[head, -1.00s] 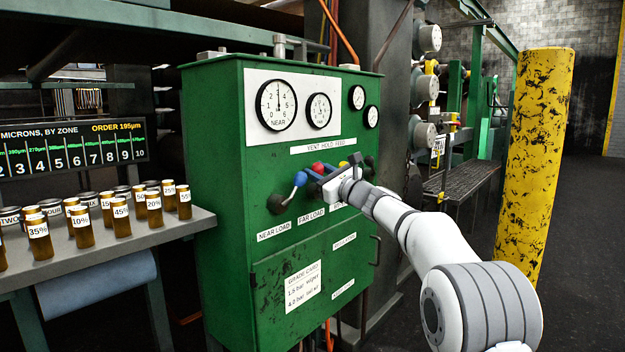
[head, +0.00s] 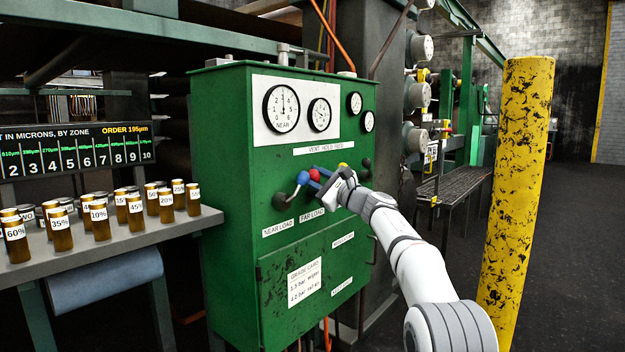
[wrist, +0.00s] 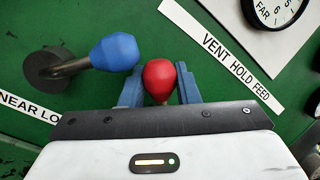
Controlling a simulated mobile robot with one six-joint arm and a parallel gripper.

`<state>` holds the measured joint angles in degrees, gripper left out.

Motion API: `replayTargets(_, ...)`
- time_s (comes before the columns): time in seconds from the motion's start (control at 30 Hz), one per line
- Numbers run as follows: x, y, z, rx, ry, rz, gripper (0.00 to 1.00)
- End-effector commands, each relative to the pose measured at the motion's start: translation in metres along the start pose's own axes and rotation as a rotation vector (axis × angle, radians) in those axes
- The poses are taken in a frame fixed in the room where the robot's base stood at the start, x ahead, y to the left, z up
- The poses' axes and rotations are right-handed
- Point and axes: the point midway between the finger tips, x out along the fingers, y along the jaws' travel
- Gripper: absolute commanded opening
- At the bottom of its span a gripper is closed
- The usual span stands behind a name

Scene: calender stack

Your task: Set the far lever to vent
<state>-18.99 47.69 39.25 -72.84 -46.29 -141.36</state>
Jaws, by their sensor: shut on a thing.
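The red knob (head: 314,174) of the far lever stands above the FAR LOAD label on the green cabinet (head: 222,170). In the wrist view the red knob (wrist: 159,78) sits between the two blue fingers of my gripper (wrist: 160,90). My gripper (head: 322,178) is shut on it; its shaft and pivot are mostly hidden. The label strip VENT HOLD FEED (head: 318,149) runs above the levers. The near lever's blue knob (head: 302,178) is just left of the red one. Its bare shaft and dark hub show in the wrist view.
A yellow-knobbed lever (head: 343,166) and a dark-knobbed lever (head: 366,163) are to the right, close to my wrist. Gauges (head: 282,108) are above. A shelf of brown jars (head: 100,220) is at left, a yellow post (head: 517,190) at right.

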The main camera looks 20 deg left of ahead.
Motion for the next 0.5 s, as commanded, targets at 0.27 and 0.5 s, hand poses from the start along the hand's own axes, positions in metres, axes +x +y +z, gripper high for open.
replayTargets(0.27, 0.0004, 0.0022, -0.0016, 0.001, 0.002, 0.003, 0.34)
replayTargets(0.5, 0.0021, 0.0038, 0.0005, 0.002, -0.001, 0.005, 0.49)
